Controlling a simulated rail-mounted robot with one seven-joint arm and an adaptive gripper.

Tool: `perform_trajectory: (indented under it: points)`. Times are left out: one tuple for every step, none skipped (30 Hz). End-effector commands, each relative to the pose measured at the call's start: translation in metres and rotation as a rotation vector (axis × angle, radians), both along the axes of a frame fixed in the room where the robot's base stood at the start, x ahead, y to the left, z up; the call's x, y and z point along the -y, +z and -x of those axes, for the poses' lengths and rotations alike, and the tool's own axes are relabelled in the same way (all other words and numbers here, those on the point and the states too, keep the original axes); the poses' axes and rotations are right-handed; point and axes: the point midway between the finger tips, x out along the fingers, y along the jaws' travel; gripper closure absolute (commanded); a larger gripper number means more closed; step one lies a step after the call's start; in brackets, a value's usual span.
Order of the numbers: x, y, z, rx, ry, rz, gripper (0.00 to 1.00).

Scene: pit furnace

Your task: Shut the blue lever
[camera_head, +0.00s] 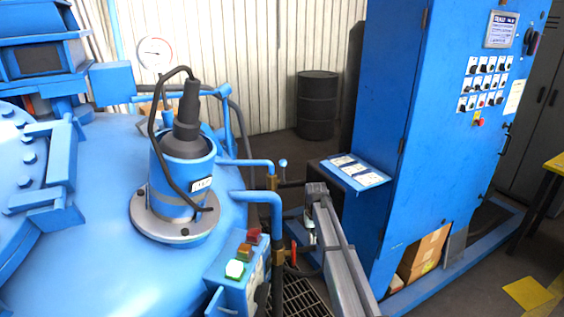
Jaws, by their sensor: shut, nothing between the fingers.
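A small blue lever (283,164) with a rounded end stands upright on a dark valve fitting, beside the blue pipes at the right side of the furnace. My grey arm reaches in from the bottom, right of the pipes. My gripper (303,241) is at its far end, below and a little right of the blue lever and apart from it. It looks shut and empty, though it is small here and partly hidden by my arm. A red-orange lever (293,252) is close to the gripper on the lower pipe; I cannot tell whether they touch.
A blue button box (237,276) stands left of my arm. A tall blue control cabinet (440,130) with a small shelf (355,172) stands at right. A black drum (317,105) is at the back wall. Blue pipes (262,197) crowd the lever's left side.

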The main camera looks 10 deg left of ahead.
Motion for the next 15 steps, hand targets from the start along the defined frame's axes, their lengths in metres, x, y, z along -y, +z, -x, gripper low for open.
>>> perform_trajectory:
  points:
    - [-0.011, 0.023, -0.022, 0.024, 0.006, -0.005, 1.00]
    - [-0.016, 0.037, -0.031, 0.034, 0.009, -0.007, 1.00]
    - [-0.023, 0.055, -0.041, 0.049, 0.015, -0.009, 1.00]
    - [-0.028, 0.069, -0.049, 0.061, 0.019, -0.013, 1.00]
    - [-0.034, 0.083, -0.056, 0.070, 0.022, -0.015, 1.00]
    - [-0.041, 0.102, -0.066, 0.086, 0.027, -0.018, 1.00]
    - [-0.046, 0.116, -0.073, 0.097, 0.030, -0.021, 1.00]
    - [-0.050, 0.131, -0.079, 0.107, 0.033, -0.023, 1.00]
    - [-0.057, 0.150, -0.087, 0.121, 0.037, -0.025, 1.00]
    - [-0.061, 0.163, -0.092, 0.130, 0.040, -0.028, 1.00]
    - [-0.066, 0.177, -0.097, 0.139, 0.044, -0.030, 1.00]
    - [-0.072, 0.194, -0.103, 0.152, 0.048, -0.033, 1.00]
    - [-0.076, 0.208, -0.107, 0.162, 0.051, -0.036, 1.00]
    - [-0.081, 0.221, -0.111, 0.170, 0.054, -0.038, 1.00]
    - [-0.086, 0.238, -0.116, 0.182, 0.058, -0.042, 1.00]
